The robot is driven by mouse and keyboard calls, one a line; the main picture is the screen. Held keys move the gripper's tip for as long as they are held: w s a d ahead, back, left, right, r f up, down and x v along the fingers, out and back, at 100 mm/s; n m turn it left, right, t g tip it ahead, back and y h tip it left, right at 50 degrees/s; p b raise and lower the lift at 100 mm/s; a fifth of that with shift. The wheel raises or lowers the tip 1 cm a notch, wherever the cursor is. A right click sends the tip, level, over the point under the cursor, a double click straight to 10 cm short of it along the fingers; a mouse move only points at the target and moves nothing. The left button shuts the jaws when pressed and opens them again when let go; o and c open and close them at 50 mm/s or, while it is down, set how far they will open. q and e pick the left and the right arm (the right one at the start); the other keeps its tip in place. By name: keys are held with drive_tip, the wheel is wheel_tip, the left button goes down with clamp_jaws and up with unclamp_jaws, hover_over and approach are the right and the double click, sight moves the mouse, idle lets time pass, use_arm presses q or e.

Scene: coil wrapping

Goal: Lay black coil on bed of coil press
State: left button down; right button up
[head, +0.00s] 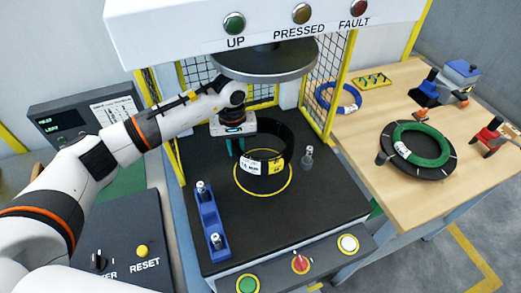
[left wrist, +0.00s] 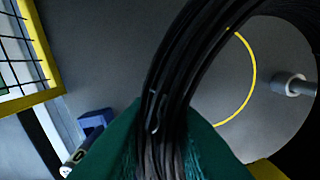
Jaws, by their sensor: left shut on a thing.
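The black coil (head: 272,134) is a ring with a white and yellow label, in the press over the yellow circle (head: 286,190) marked on the dark bed (head: 320,205). Whether its lower edge touches the bed I cannot tell. My left gripper (head: 236,148), with green fingers, is shut on the coil's left rim. In the left wrist view the black strands (left wrist: 178,85) pass between the green fingers (left wrist: 165,150), and part of the yellow circle shows beyond. The round press plate (head: 265,65) hangs above the coil. My right gripper is out of view.
A blue holder (head: 208,222) with metal pins stands at the bed's left, and a metal post (head: 307,158) right of the coil. Yellow-framed mesh guards (head: 325,80) flank the press. The wooden table (head: 385,125) carries a green coil (head: 425,148) and a blue coil (head: 330,97).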

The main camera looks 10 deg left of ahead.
sight(239, 173)
use_arm(q)
drive_tip(key=shift+w, duration=0.35)
drive_tip(key=shift+f, duration=0.25)
drive_tip(key=f, duration=0.1)
drive_tip(key=f+b, duration=0.2)
drive_tip(key=shift+s+d+f, duration=0.1)
drive_tip(key=shift+s+f, duration=0.05)
drive_tip(key=shift+s, duration=0.1)
drive_tip(key=shift+w+f, duration=0.1)
drive_tip(key=shift+f, duration=0.45)
wheel_tip(239, 173, down, 4)
drive_tip(key=shift+f+b, duration=0.1)
drive_tip(key=shift+b, duration=1.05)
drive_tip(key=shift+f, duration=0.1)
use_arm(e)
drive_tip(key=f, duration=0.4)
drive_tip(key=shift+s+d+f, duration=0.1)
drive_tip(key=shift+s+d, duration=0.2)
